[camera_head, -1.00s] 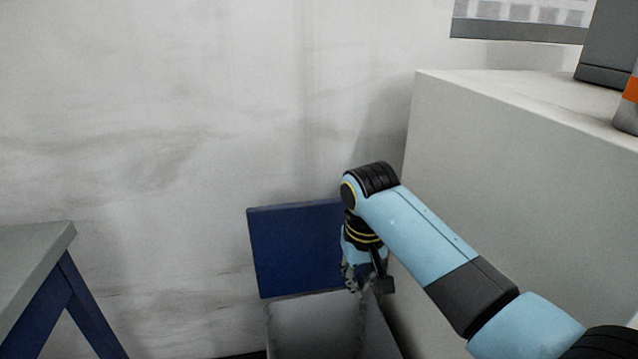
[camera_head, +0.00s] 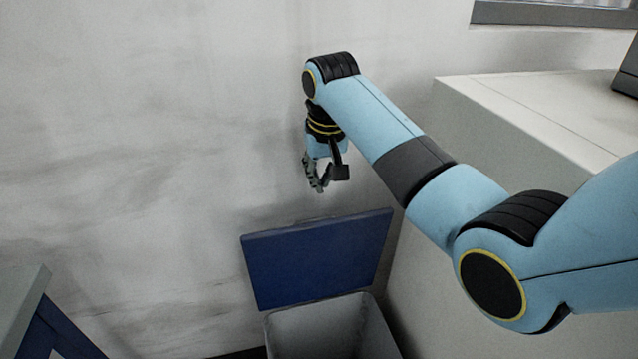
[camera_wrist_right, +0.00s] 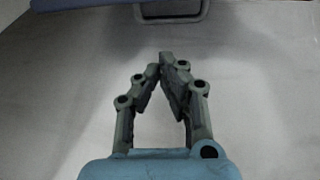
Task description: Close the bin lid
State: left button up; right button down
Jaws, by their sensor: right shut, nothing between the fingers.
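The bin (camera_head: 335,330) is a grey open container near the bottom middle of the head view. Its blue lid (camera_head: 318,260) stands raised and open at the bin's back, close to the wall. My right gripper (camera_head: 319,188) is above the lid's top edge, apart from it, and points down. Its fingers (camera_wrist_right: 160,72) are shut and empty in the right wrist view. A blue edge of the lid (camera_wrist_right: 85,4) and part of a grey frame show at the top of that view. My left gripper is not in view.
A pale wall (camera_head: 130,130) stands behind the bin. A light counter (camera_head: 500,110) stands to the right, near my right arm. A table with blue legs (camera_head: 50,330) is at the lower left. The floor around the bin is mostly out of view.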

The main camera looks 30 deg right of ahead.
jog(key=b+x, duration=0.1)
jog(key=x, duration=0.7)
jog(key=shift+f+b, duration=0.3)
jog(key=shift+f, duration=0.05)
